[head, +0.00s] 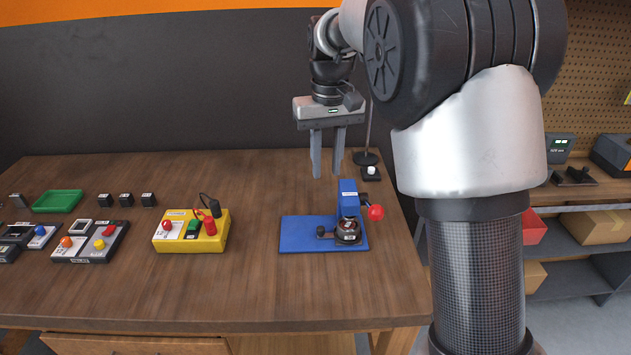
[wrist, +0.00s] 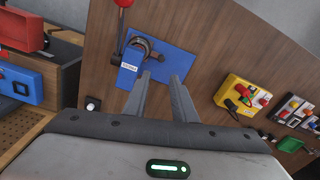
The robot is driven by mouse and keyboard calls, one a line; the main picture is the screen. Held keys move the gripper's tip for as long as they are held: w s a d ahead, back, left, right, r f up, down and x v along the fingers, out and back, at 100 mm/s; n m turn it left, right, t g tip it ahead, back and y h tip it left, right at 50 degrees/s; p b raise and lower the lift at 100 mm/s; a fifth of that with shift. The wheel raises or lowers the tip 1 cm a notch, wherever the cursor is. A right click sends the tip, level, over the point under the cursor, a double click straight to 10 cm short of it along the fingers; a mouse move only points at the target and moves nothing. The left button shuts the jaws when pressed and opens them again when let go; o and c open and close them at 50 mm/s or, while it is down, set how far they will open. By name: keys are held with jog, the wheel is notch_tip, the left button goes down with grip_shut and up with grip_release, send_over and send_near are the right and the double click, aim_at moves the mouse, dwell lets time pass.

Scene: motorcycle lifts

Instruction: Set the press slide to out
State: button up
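The press stands on the right part of the wooden table in the head view. It has a blue base plate (head: 297,235), a blue column (head: 348,198), a red ball-ended lever (head: 375,212) and a dark round part (head: 348,232) with a small dark knob (head: 322,232) to its left. I cannot tell the slide's position. In the wrist view the blue column (wrist: 131,66) and red ball (wrist: 124,3) show beyond the fingers. My gripper (head: 327,175) points down above and behind the press, its two fingers apart, with nothing between them; the fingers also show in the wrist view (wrist: 166,82).
A yellow box (head: 190,244) with red and black plugs stands left of the press. Switch panels (head: 90,252) and a green tray (head: 58,201) lie farther left. A thin stand (head: 366,158) rises at the back right. Bare table lies in front of the press.

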aim_at(321, 228)
jog(key=f, duration=0.6)
jog(key=w+f, duration=0.1)
jog(key=f, duration=0.5)
jog(key=a+f, duration=0.1)
jog(key=f, duration=0.6)
jog(key=shift+w+f+b, duration=0.1)
jog(key=shift+w+b, duration=0.05)
jog(key=shift+b, duration=0.2)
grip_shut()
